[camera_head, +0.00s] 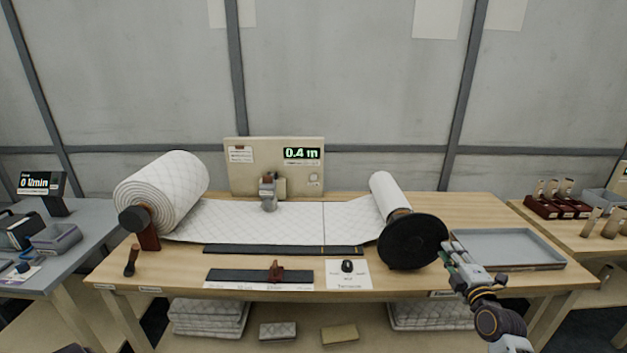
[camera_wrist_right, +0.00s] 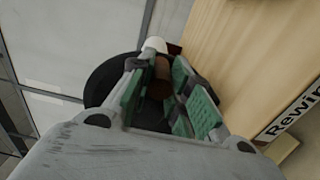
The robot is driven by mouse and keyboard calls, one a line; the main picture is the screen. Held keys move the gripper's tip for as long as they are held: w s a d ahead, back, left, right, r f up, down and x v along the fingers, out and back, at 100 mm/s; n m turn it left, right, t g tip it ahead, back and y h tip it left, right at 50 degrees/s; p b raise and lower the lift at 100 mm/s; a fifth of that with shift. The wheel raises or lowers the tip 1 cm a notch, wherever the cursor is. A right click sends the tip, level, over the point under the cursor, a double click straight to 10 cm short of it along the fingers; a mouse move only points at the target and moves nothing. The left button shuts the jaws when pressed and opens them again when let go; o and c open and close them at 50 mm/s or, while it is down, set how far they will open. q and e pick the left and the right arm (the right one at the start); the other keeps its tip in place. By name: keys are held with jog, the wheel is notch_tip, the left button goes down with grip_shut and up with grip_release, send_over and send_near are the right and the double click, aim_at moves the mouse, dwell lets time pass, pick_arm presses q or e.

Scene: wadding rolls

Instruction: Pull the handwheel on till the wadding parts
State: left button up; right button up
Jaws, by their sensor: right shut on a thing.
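The black disc-shaped handwheel (camera_head: 412,241) stands at the front end of the small white rewind roll (camera_head: 389,192). My right gripper (camera_head: 449,252) is at the wheel's right side. In the right wrist view its green-padded fingers (camera_wrist_right: 160,92) are shut on the wheel's brown handle (camera_wrist_right: 160,78), with the dark wheel (camera_wrist_right: 103,76) behind. The quilted white wadding (camera_head: 265,221) runs flat from the large roll (camera_head: 165,190) to the small roll, unbroken as far as I see. A thin dark line crosses it right of the middle. My left gripper is out of view.
A display (camera_head: 301,153) reads 0.4 m. A grey tray (camera_head: 508,264) lies right of the wheel. A dark bar (camera_head: 283,250) lies along the sheet's front edge, and a slider rail (camera_head: 240,276) and small black knob (camera_head: 347,266) sit nearer the table front.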

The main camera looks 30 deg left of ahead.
jog(key=shift+f+b, duration=0.5)
jog(key=shift+f, duration=0.5)
jog(key=shift+s+f, duration=0.1)
jog(key=shift+f, duration=0.05)
jog(key=shift+a+f+b, duration=0.15)
jog(key=shift+f+b, duration=0.45)
jog(key=shift+f, duration=0.2)
jog(key=shift+r, duration=0.1)
jog(key=o, duration=0.7)
jog(key=shift+r, duration=0.1)
jog(key=shift+c, duration=0.2)
jog(key=shift+s, duration=0.15)
